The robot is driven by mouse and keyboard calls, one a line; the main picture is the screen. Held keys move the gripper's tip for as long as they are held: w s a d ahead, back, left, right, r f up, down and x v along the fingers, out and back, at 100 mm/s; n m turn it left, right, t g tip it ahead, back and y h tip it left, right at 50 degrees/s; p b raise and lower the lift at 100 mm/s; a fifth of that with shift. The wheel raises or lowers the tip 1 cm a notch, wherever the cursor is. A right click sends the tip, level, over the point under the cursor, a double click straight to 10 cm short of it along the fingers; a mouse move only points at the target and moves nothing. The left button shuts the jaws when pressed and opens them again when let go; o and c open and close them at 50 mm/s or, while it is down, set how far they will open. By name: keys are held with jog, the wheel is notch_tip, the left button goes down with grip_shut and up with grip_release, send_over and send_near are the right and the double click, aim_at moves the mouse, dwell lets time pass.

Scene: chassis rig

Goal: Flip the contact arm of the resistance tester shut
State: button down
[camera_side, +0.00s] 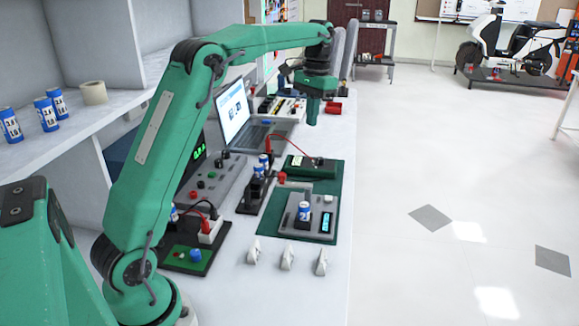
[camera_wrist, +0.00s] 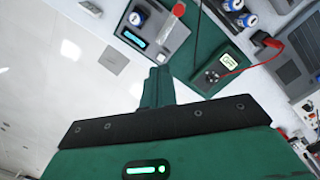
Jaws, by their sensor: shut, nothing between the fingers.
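The resistance tester appears to be the grey box with a lit cyan display (camera_side: 308,216), on a green mat. It also shows at the top of the wrist view (camera_wrist: 152,44). A blue-and-white cell (camera_side: 304,211) stands upright on it. Its contact arm looks raised, with a red tip (camera_side: 282,178) at the far left of the box; the red tip also shows in the wrist view (camera_wrist: 179,9). My gripper (camera_side: 312,118) points down, beyond the tester and well apart from it. In the wrist view its fingers (camera_wrist: 157,75) are shut and empty.
A green meter (camera_side: 310,167) with a red lead lies just beyond the tester. Cells in a black holder (camera_side: 258,180), a laptop (camera_side: 240,118) and a grey instrument stand to the left. White clips (camera_side: 287,258) lie at the near side. The bench's right edge is close.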

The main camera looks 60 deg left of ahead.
jog(key=w+a+f+g, duration=0.1)
jog(key=w+a+f, duration=0.2)
jog(key=a+f, duration=0.2)
jog(key=shift+f+h, duration=0.3)
jog(key=shift+f, duration=0.2)
jog(key=shift+a+f, duration=0.1)
jog(key=shift+f, duration=0.05)
jog(key=s+f, duration=0.6)
jog(key=f, duration=0.3)
jog(key=shift+s+d+f, duration=0.2)
jog(key=shift+d+f, duration=0.05)
jog(key=shift+d, duration=0.05)
dwell(0.7)
